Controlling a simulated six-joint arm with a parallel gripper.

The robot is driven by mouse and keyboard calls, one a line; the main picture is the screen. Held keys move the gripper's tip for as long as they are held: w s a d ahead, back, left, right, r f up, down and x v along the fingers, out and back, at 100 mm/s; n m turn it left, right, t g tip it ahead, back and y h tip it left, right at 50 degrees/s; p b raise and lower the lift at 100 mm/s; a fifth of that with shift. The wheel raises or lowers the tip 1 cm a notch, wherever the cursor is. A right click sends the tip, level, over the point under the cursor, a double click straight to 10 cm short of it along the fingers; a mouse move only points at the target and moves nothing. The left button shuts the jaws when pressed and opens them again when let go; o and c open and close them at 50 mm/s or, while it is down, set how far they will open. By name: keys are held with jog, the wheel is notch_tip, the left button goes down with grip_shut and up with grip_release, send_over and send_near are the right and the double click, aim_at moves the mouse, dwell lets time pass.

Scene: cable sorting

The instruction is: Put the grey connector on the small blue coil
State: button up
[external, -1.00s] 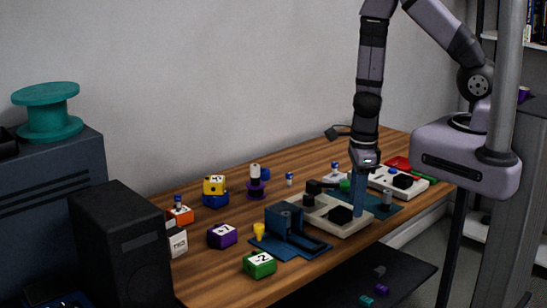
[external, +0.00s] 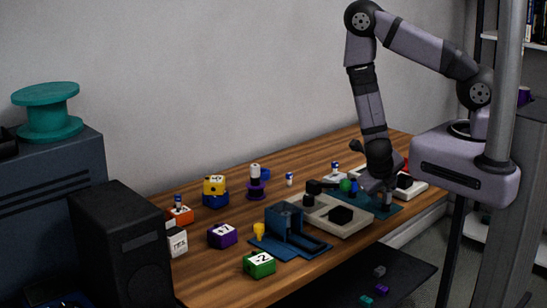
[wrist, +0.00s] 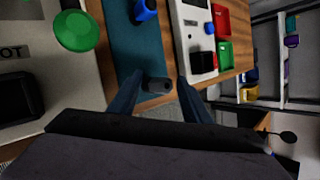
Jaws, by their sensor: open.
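The grey connector (wrist: 157,86) stands near the edge of a teal mat (wrist: 136,52) in the wrist view, between the two fingertips of my gripper (wrist: 156,78). Gaps show on both sides of it. In the external view my gripper (external: 378,190) is low over the right part of the mat, and the connector (external: 388,199) shows just beside it. A small blue piece (wrist: 145,10) lies farther along the mat. Another blue round piece (external: 264,174) stands behind a purple spool on the table. I cannot tell which blue piece is the small coil.
A green round piece (wrist: 76,30) and a pale tray with a black block (wrist: 15,97) are left of the mat. A white board (wrist: 190,35) and red and green bins (wrist: 221,20) are to the right. Several cubes stand on the table's left part, including a green one (external: 259,264).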

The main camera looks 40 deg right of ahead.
aim_at(390, 198)
jog(key=d+f+m, duration=0.1)
jog(key=m, duration=0.1)
jog(key=d+m+t+h, duration=0.1)
jog(key=m, duration=0.1)
jog(key=shift+s+d+f+b, duration=0.1)
jog(key=shift+d+f+b, duration=0.05)
jog(key=shift+f+b, duration=0.2)
jog(key=m, duration=0.1)
jog(key=d+f+m+t, duration=0.1)
jog(key=m, duration=0.1)
jog(key=shift+s+f+h, duration=0.1)
jog(key=shift+s+h, duration=0.05)
jog(key=shift+h, duration=0.25)
jog(key=shift+f+m+t+b, duration=0.15)
jog(key=shift+m+t+b, duration=0.15)
jog(key=shift+m+b, duration=0.1)
jog(key=shift+s+a+t, duration=0.1)
jog(key=shift+a+t, duration=0.1)
jog(key=shift+t, duration=0.2)
jog(key=shift+s+a+r+n+t, duration=0.1)
jog(key=shift+a+r+n+t, duration=0.3)
jog(key=shift+t, duration=0.25)
jog(key=shift+s+a+r+n+t, duration=0.1)
jog(key=shift+a+r+n+t, duration=0.2)
jog(key=shift+a+t, duration=0.3)
jog(key=shift+d+b, duration=0.15)
jog(key=shift+b, duration=0.15)
